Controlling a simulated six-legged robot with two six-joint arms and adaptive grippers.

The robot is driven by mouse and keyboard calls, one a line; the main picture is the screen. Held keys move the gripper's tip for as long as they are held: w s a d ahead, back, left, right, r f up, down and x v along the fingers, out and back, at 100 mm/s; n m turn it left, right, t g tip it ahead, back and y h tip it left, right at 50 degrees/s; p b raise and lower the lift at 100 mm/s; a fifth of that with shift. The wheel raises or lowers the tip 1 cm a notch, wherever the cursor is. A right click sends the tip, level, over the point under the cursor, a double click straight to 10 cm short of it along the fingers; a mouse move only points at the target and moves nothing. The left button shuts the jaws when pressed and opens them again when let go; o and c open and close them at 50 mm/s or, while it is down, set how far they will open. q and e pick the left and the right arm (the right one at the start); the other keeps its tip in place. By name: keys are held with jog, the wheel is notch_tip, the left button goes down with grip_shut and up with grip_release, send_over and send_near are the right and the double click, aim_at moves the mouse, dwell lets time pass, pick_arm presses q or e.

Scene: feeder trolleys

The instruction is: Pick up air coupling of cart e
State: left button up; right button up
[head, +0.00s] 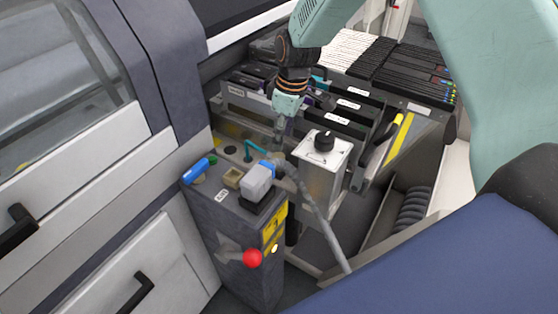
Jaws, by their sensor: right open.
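The air coupling (288,170) appears to be the grey fitting at the top end of a grey hose (325,228), beside a light grey block connector (256,182) with a blue edge. The fitting sits at the top of a dark control post (228,225). My right gripper (280,140) points down just above the fitting. It is open; its fingers are small and partly lost against the dark background, so I cannot tell whether they touch anything. My left gripper is out of view.
A metal box with a black knob (323,140) stands close right of the coupling. Feeder slots (345,105) lie behind. A machine cabinet (100,190) borders the left.

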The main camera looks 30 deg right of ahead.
aim_at(279, 155)
jog(key=shift+s+a+f, duration=0.2)
jog(key=shift+f, duration=0.3)
jog(key=f, duration=0.3)
jog(key=f+b, duration=0.1)
jog(key=f, duration=0.1)
jog(key=shift+w+a+f, duration=0.2)
jog(key=shift+w+a, duration=0.05)
jog(key=shift+w, duration=0.1)
jog(key=shift+s+a+r, duration=0.1)
jog(key=shift+s+r, duration=0.05)
jog(key=shift+r, duration=0.05)
jog(key=shift+w+f, duration=0.2)
jog(key=c, duration=0.4)
jog(key=shift+s+r, duration=0.15)
grip_shut()
